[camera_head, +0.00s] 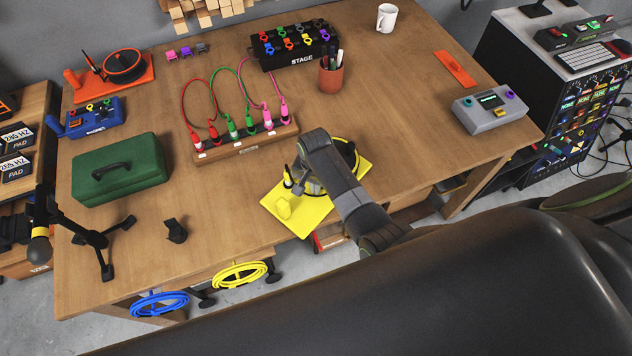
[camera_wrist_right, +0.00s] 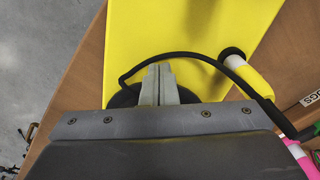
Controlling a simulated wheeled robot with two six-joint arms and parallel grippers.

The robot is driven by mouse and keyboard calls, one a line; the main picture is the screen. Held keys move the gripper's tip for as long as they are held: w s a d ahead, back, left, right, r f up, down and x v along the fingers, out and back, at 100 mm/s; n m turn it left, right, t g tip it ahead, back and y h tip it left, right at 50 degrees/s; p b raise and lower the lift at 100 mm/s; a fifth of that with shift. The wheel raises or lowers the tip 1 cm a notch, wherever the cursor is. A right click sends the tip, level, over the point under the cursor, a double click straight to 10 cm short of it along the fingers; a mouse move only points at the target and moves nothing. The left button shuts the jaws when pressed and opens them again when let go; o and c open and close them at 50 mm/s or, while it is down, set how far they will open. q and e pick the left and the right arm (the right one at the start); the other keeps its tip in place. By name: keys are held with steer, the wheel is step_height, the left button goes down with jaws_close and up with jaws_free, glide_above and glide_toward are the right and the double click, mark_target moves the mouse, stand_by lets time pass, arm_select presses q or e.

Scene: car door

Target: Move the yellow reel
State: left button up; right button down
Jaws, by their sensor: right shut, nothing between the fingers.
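The yellow reel (camera_head: 310,212) is a flat yellow plate with a dark round drum, lying near the front edge of the wooden table. My right arm covers part of it in the head view. My right gripper (camera_head: 299,186) is over the reel, its fingers shut and empty. In the right wrist view the fingers (camera_wrist_right: 160,84) are in front of the dark drum (camera_wrist_right: 125,97), beside the yellow plate (camera_wrist_right: 190,30). Whether the fingers touch the drum I cannot tell. My left gripper is not in view.
A socket strip (camera_head: 245,143) with colored plugs lies behind the reel, and a brown pen cup (camera_head: 330,76) stands farther back. A green case (camera_head: 120,168) and black stand (camera_head: 95,238) are left. A large dark surface (camera_head: 480,290) fills the lower right.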

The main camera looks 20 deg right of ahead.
steer(key=shift+w+d, duration=0.25)
steer(key=w+d+b, duration=0.1)
steer(key=w+d, duration=0.1)
steer(key=w+d+b, duration=0.1)
steer(key=w+d, duration=0.1)
steer(key=w+d+b, duration=0.1)
steer(key=w+d, duration=0.1)
steer(key=w, duration=0.1)
steer(key=shift+w+d+f+b, duration=0.1)
steer(key=shift+d+f+b, duration=0.05)
steer(key=shift+f+b, duration=0.15)
steer(key=w+d+b, duration=0.6)
steer(key=w+b, duration=0.1)
steer(key=shift+w+d+r, duration=0.1)
steer(key=shift+w+d+r+b, duration=0.25)
steer(key=shift+w+d+b, duration=0.05)
steer(key=shift+w+d, duration=0.05)
